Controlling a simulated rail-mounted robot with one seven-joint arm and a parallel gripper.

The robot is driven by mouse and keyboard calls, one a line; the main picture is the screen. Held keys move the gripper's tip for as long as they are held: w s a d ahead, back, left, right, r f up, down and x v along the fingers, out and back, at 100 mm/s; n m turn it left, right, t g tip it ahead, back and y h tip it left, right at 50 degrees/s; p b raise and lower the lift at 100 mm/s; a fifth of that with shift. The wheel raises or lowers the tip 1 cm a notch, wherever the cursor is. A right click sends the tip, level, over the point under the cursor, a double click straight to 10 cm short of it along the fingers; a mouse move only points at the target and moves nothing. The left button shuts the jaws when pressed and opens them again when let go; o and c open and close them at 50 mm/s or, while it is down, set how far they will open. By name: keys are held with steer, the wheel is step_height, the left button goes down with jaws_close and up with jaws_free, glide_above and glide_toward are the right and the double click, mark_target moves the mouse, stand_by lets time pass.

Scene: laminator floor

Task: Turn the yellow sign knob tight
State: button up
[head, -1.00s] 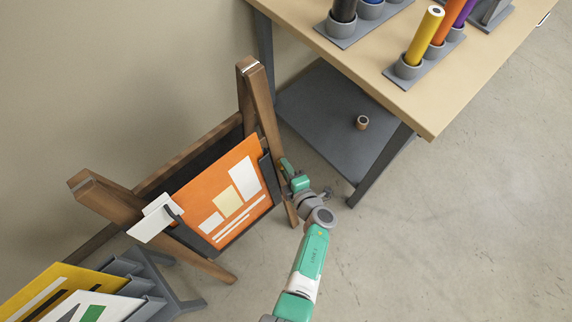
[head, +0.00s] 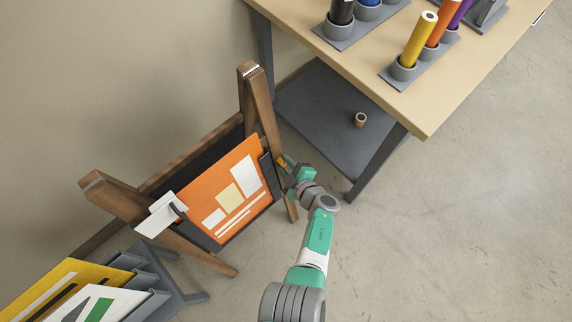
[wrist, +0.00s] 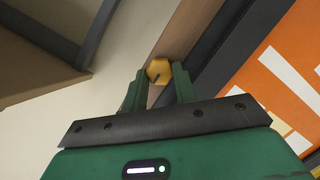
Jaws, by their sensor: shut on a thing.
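The yellow knob (wrist: 158,71) is hexagonal with a dark mark on its face. It sits on the wooden post (wrist: 184,42) of the sign stand, beside the orange sign (wrist: 285,62). My gripper (wrist: 159,80) has its two green fingers on either side of the knob, shut on it. In the head view my gripper (head: 284,165) is at the right post of the stand, right of the orange sign (head: 227,192). A small patch of the knob (head: 282,161) shows there; the rest is hidden by the gripper.
A wooden table (head: 380,35) with coloured rolls in grey holders stands at the upper right. Its grey lower shelf (head: 320,110) holds a small brown cylinder (head: 360,119). A grey rack (head: 150,262) with boards is at the lower left. The floor at right is clear.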

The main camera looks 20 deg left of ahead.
stand_by(0.4)
steer(key=o, duration=1)
steer(key=p+v, duration=0.5)
steer(key=v, duration=0.2)
steer(key=shift+s+d+r+p, duration=0.1)
steer(key=shift+s+d+p, duration=0.1)
steer(key=shift+d+p, duration=0.15)
